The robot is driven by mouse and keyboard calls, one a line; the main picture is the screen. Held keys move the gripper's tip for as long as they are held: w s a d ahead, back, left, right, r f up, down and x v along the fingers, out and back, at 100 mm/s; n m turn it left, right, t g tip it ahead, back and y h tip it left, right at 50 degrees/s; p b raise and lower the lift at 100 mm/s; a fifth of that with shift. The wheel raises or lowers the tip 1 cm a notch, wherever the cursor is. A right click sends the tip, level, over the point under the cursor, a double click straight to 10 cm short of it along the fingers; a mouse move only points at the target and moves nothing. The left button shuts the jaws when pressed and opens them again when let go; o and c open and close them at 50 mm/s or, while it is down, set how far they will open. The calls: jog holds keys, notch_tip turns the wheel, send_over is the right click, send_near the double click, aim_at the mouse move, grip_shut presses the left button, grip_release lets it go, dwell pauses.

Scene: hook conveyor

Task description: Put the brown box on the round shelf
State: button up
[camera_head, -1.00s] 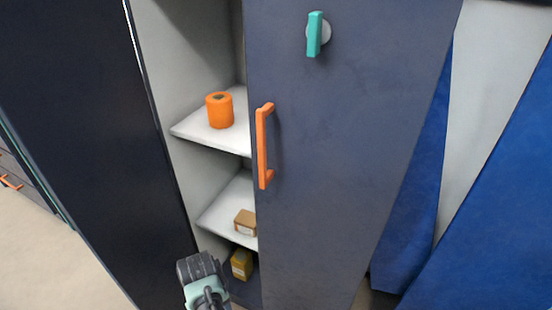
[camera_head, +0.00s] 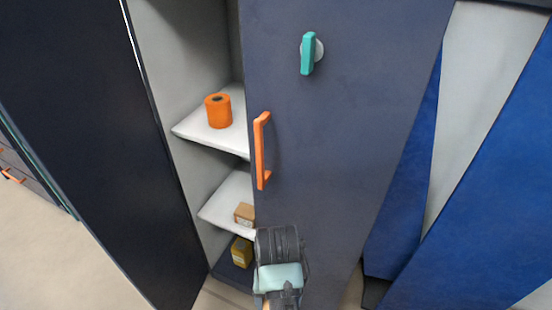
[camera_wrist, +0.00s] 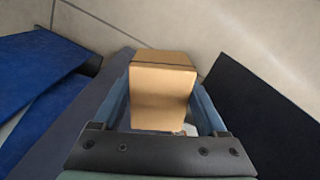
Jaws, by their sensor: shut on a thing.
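A brown box (camera_wrist: 162,98) sits between the two fingers of my gripper (camera_wrist: 163,85) in the wrist view. My gripper is shut on it, and the box is off the floor. In the head view my gripper's dark housing (camera_head: 278,244) is at the bottom centre, in front of the lower cabinet door. The fingers and the held box cannot be made out clearly there. I see no round shelf in these views.
A partly open cabinet holds an orange cylinder (camera_head: 218,111) on its upper white shelf (camera_head: 188,128). A small brown box (camera_head: 244,214) is on the lower shelf (camera_head: 215,210), and a yellowish box (camera_head: 241,251) is at the bottom. The dark door (camera_head: 325,150) has an orange handle (camera_head: 260,150). Blue panels (camera_head: 490,180) stand right.

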jog(key=s+r+p, duration=0.4)
jog(key=r+p, duration=0.4)
jog(key=r, duration=0.1)
jog(key=shift+s+a+p, duration=0.2)
jog(key=shift+s+p, duration=0.15)
jog(key=shift+p, duration=0.05)
